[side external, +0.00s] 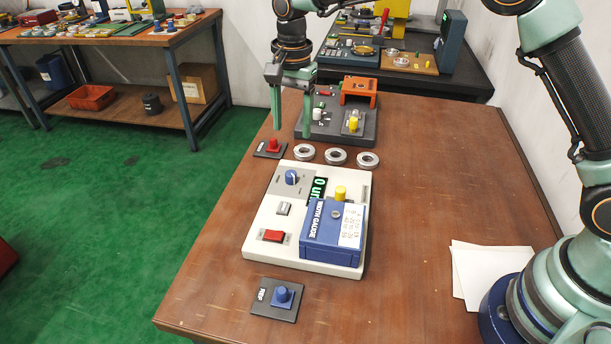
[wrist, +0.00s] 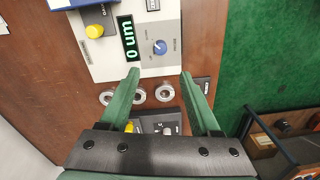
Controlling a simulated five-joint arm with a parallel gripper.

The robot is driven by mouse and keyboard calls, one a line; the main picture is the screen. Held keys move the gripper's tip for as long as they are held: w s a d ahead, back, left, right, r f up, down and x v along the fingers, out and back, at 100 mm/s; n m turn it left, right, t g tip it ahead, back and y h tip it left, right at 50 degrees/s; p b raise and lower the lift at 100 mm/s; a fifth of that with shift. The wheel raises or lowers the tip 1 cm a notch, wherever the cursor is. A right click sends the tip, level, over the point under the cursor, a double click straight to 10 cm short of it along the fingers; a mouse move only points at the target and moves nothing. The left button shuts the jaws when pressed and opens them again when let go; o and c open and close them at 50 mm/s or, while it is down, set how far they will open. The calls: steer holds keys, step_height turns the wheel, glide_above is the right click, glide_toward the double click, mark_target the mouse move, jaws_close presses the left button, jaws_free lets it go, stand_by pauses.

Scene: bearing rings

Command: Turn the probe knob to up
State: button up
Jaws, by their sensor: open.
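The blue probe knob (side external: 292,177) sits on a grey plate at the far left corner of the white gauge panel (side external: 257,241). In the wrist view the knob (wrist: 160,47) shows a pale pointer mark, too small to read its setting surely. My gripper (side external: 292,130) is open and empty, with its fingers pointing down above the table beyond the panel. In the wrist view the fingertips of my gripper (wrist: 160,74) are spread to either side below the knob, apart from it. The display (side external: 318,190) beside the knob reads "0 um".
Three metal rings (side external: 336,156) lie in a row beyond the panel, near a red button (side external: 272,146). A blue button (side external: 282,296) is in front. The table's right side is mostly clear.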

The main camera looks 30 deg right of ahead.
mark_target(292, 172)
steer(key=f, duration=1.2)
steer(key=shift+w+a, duration=0.1)
steer(key=shift+w, duration=0.1)
jaws_close()
